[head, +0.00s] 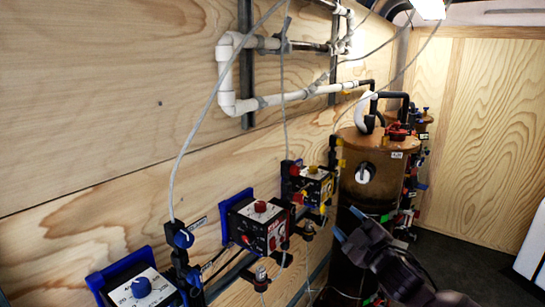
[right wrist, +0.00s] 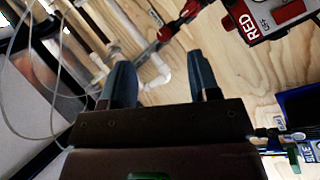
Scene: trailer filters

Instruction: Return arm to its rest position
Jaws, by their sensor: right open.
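My right gripper (head: 349,224) is at the lower right of the head view, with its dark arm coming in from the bottom right corner. In the right wrist view its two blue-grey fingers (right wrist: 163,76) stand apart with nothing between them. The gripper is in front of the tall brown tank (head: 358,155) and to the right of the control boxes, and it hides part of the tank's lower area. I cannot tell how far it is from them. My left gripper is not in view.
A box with a red knob (head: 262,208), a box with yellow fittings (head: 318,183) and a box with a blue knob (head: 140,288) line the wooden wall. White pipes (head: 226,75) run above them, with thin hoses hanging down. Dark floor (head: 460,262) is clear at the right.

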